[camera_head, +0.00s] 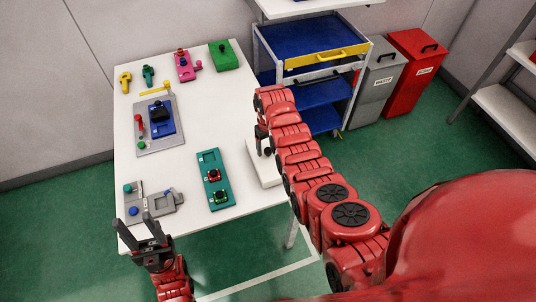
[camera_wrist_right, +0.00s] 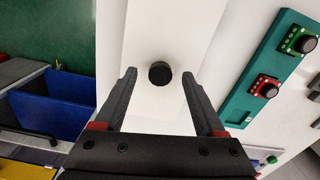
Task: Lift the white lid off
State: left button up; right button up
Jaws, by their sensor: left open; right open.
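The white lid (camera_head: 262,174) lies near the right edge of the white table, partly hidden by my right arm. In the right wrist view the white lid (camera_wrist_right: 150,110) fills the middle, with a round black knob (camera_wrist_right: 159,73) on top. My right gripper (camera_head: 262,143) is over the lid, pointing down, open and empty. Its two fingers show on either side of the knob, with gaps to it; I cannot tell their exact height. My left gripper (camera_head: 143,224) is open and empty at the table's front left edge, away from the lid.
A grey board (camera_head: 168,140) with a blue block and a grey fixture (camera_head: 160,205) are further left. A cart (camera_head: 310,57) with blue trays stands behind the table.

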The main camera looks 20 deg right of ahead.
jog(key=shift+f, duration=0.15)
grip_shut()
dwell(1.4)
